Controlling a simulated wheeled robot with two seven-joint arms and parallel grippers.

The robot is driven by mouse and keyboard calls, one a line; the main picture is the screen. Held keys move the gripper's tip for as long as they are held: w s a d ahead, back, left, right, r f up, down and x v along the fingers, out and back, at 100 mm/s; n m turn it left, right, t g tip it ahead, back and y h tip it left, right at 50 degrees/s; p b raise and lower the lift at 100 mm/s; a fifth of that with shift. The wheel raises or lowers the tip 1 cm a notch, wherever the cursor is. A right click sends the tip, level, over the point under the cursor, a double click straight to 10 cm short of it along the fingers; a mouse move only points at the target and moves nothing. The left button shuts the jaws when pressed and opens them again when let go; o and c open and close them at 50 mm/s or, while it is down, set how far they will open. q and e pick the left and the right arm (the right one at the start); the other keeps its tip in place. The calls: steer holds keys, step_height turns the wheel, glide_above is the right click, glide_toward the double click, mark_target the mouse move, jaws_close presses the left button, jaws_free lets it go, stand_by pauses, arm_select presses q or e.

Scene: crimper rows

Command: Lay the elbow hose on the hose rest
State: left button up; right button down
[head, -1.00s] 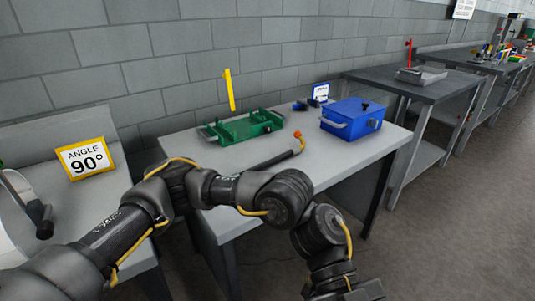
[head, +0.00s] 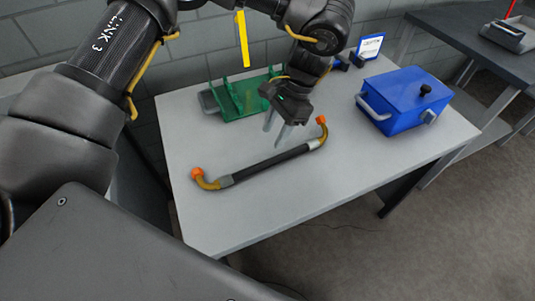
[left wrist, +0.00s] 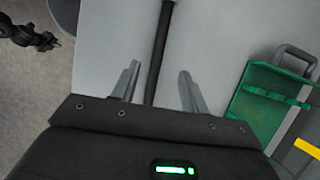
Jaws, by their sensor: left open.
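The elbow hose (head: 270,163) lies on the grey table in the head view, a black tube with yellow bent ends and orange caps. My left gripper (head: 276,133) is open above the hose, its fingers pointing down. In the left wrist view the hose (left wrist: 161,50) runs between the two spread fingers of the left gripper (left wrist: 159,82), and no grip on it shows. A green fixture with uprights (head: 246,100), apparently the hose rest, stands behind the hose, partly hidden by my gripper. It also shows in the left wrist view (left wrist: 262,98).
A blue box (head: 405,100) with a handle stands at the table's right. A yellow strip (head: 243,38) shows above the green fixture. A small sign (head: 370,46) stands at the back. The table front is clear. A dark jointed part (left wrist: 28,36), perhaps my right arm, shows over the floor.

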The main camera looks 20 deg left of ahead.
arm_select(q)
glide_above(260, 164)
steer(key=w+d, duration=0.1)
steer(key=w, duration=0.2)
step_height(260, 164, down, 5)
steer(key=shift+d+f, duration=0.1)
steer(key=shift+d, duration=0.05)
steer(key=shift+s+f, duration=0.1)
steer(key=shift+s, duration=0.4)
steer(key=shift+s+f, duration=0.15)
steer(key=shift+f, duration=0.2)
steer(key=p+x, duration=0.1)
steer(key=x, duration=0.2)
steer(key=shift+s+f, duration=0.2)
steer(key=shift+f, duration=0.05)
steer(key=shift+s+a+f, duration=0.15)
steer(key=shift+a+f, duration=0.05)
steer(key=shift+f, duration=0.15)
arm_select(e)
steer(key=s, duration=0.1)
steer(key=s+d, duration=0.1)
steer(key=shift+s+d+f, duration=0.25)
steer(key=shift+s+f, duration=0.05)
steer(key=shift+f, duration=0.1)
arm_select(q)
jaws_close()
